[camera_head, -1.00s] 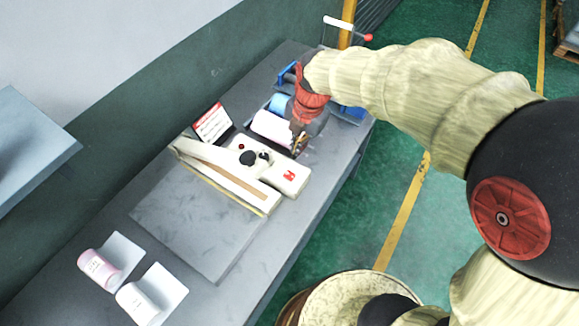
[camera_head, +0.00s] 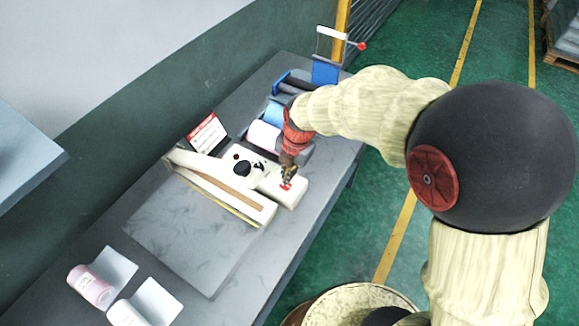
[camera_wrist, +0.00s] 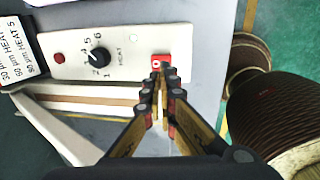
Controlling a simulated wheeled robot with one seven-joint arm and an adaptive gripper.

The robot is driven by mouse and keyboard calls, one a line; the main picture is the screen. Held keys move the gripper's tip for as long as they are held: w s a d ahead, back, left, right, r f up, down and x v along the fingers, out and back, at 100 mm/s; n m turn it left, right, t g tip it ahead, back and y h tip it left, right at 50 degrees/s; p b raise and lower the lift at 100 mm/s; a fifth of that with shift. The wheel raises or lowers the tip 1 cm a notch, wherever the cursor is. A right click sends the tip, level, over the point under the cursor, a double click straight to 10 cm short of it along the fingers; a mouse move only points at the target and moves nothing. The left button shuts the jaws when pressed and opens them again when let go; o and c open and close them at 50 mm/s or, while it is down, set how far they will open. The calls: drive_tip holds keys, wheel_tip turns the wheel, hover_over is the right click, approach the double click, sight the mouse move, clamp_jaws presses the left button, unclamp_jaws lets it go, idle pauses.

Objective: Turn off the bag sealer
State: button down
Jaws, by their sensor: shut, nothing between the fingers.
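The bag sealer (camera_head: 222,176) is a cream machine with a long sealing arm, standing on the grey bench. In the wrist view its panel (camera_wrist: 118,38) has a black heat dial (camera_wrist: 98,57) with numbers, a red round button or lamp (camera_wrist: 58,58), a pale green lamp (camera_wrist: 134,38) and a red switch (camera_wrist: 160,61) marked with a white symbol. My gripper (camera_wrist: 160,70) is shut and empty, its tips at the lower edge of the red switch. In the head view my gripper (camera_head: 287,180) is over the sealer's right end. I cannot tell whether the tips touch the switch.
A red-and-white sign (camera_head: 205,133) stands behind the sealer. Film rolls (camera_head: 264,135) and a blue-ended holder (camera_head: 326,70) are farther back on the bench. The bench (camera_head: 290,243) is clear right of the sealer.

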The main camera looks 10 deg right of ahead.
sight(284, 186)
drive_tip(key=shift+w+a+f+b, duration=0.15)
drive_tip(key=shift+f+b, duration=0.05)
drive_tip(key=shift+f, duration=0.85)
drive_tip(key=shift+w+a+f+b, duration=0.1)
drive_tip(key=shift+a+f+b, duration=0.1)
drive_tip(key=shift+f, duration=0.8)
drive_tip(key=shift+p, duration=0.55)
drive_tip(key=shift+w+a+f+g+h+p, duration=0.15)
drive_tip(key=shift+g+h+p, duration=0.35)
drive_tip(key=shift+p, duration=0.5)
drive_tip(key=shift+a+f+g+h+p, duration=0.2)
drive_tip(key=shift+g+h+p, duration=0.3)
drive_tip(key=shift+p, duration=0.75)
drive_tip(key=shift+f, duration=0.15)
drive_tip(key=shift+d, duration=0.1)
